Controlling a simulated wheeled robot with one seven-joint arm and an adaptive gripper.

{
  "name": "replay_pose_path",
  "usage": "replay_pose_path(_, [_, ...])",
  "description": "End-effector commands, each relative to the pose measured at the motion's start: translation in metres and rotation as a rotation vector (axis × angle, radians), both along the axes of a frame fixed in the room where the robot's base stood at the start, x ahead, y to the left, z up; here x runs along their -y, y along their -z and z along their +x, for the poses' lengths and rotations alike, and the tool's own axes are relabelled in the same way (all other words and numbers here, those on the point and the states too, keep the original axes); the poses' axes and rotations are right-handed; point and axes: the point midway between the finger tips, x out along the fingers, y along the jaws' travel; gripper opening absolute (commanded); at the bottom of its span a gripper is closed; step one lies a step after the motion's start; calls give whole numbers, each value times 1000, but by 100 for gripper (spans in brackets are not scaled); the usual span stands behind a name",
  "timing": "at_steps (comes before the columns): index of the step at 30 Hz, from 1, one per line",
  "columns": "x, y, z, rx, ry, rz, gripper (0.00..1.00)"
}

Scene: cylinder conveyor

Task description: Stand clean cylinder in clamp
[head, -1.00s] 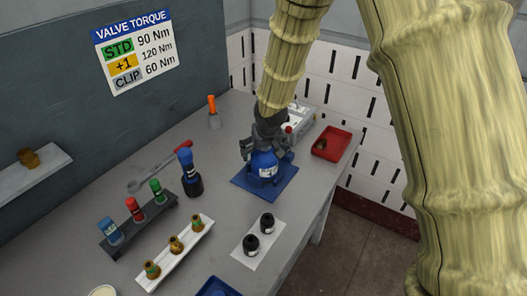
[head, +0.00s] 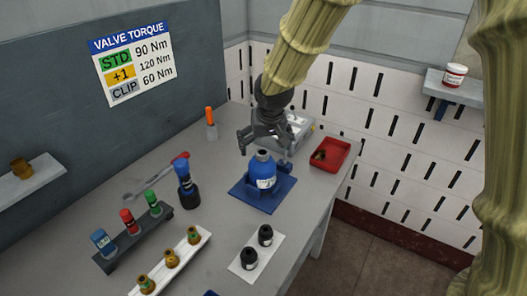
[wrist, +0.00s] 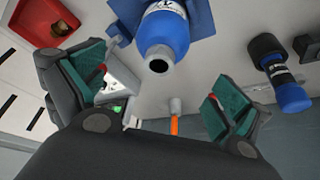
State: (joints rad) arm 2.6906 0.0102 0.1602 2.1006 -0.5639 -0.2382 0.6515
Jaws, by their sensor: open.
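A blue cylinder (head: 262,168) with a white label stands upright in the blue clamp (head: 286,188), which sits on a blue base plate on the bench. No dirt shows on its visible side. My gripper (head: 265,147) is open and empty, just above and behind the cylinder's neck. In the wrist view the cylinder (wrist: 165,35) is at top centre with its open dark mouth towards me, and part of the clamp (wrist: 201,16) shows beside it. The open fingers (wrist: 158,90) are apart from the cylinder. The clamp's grip on the cylinder is partly hidden.
A blue-and-black tool (head: 187,188), a wrench, a socket rack (head: 110,262) and a strip of brass valves (head: 203,236) are left. Two black knobs (head: 250,257) stand in front.

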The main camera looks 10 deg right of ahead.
Motion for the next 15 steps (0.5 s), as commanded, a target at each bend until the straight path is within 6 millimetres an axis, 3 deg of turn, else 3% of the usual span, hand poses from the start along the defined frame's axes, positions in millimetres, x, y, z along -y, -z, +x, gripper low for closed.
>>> replay_pose_path(15, [0, -11, -5, -1, 1, 0, 100])
